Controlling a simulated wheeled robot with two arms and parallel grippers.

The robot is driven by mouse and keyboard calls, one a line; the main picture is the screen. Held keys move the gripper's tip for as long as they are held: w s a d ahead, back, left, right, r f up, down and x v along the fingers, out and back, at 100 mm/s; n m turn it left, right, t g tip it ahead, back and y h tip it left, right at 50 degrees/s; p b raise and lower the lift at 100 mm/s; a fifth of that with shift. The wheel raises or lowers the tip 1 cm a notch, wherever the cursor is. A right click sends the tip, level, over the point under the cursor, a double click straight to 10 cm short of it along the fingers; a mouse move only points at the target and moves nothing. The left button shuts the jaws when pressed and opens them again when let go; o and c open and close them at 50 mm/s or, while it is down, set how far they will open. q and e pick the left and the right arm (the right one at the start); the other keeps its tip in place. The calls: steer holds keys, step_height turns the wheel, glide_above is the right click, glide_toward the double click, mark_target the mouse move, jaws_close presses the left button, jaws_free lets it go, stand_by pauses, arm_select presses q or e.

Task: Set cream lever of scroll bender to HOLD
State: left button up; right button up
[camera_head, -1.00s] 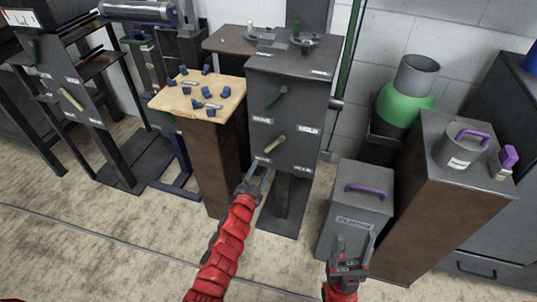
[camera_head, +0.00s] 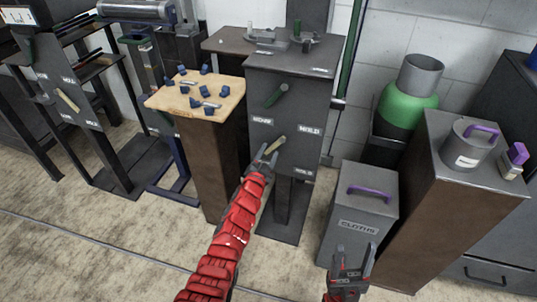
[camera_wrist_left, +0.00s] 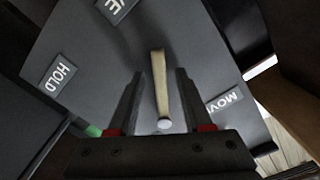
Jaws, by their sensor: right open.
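The cream lever (camera_head: 276,146) is on the front of the dark grey box (camera_head: 288,100), below a green lever (camera_head: 276,96). In the left wrist view, the cream lever (camera_wrist_left: 160,85) stands between the open fingers of my left gripper (camera_wrist_left: 160,100), with a gap on each side. A HOLD label (camera_wrist_left: 63,75) is at left and a MOVE label (camera_wrist_left: 224,100) at right. My right gripper (camera_head: 352,262) is open and empty, low in front.
A wooden-topped stand (camera_head: 205,95) with blue pieces is left of the box. A grey bin (camera_head: 360,205) with a purple handle is to the right. A brown cabinet (camera_head: 440,200) carries a grey pot (camera_head: 467,145). The floor in front is clear.

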arm_select(q)
jaws_close()
stand_by(1.3)
